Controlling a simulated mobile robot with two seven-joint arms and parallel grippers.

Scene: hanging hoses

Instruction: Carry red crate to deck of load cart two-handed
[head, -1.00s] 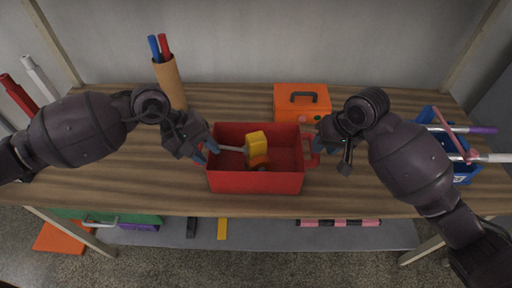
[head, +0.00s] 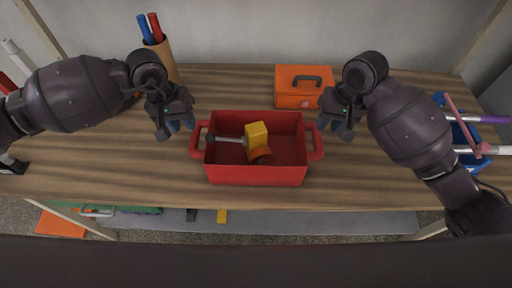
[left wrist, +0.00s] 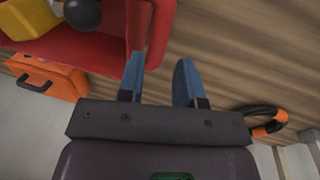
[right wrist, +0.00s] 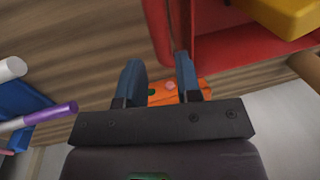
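The red crate (head: 256,175) stands upright on the wooden shelf top, a loop handle at each end. A yellow block (head: 257,135), a round orange piece and a grey rod lie inside. My left gripper (head: 178,130) is open just left of the left handle (head: 197,140). In the left wrist view its empty fingers (left wrist: 160,82) are spread, one overlapping the crate's edge. My right gripper (head: 338,130) is open above and right of the right handle (head: 317,143). In the right wrist view its fingers (right wrist: 158,80) are spread beside the red handle. I cannot make out the load cart.
An orange toolbox (head: 303,87) stands behind the crate and a cardboard pen holder (head: 163,62) at back left. A blue bin (head: 462,135) with rods is right. Bare wood (head: 100,165) lies left of the crate. A dark unclear band crosses the bottom.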

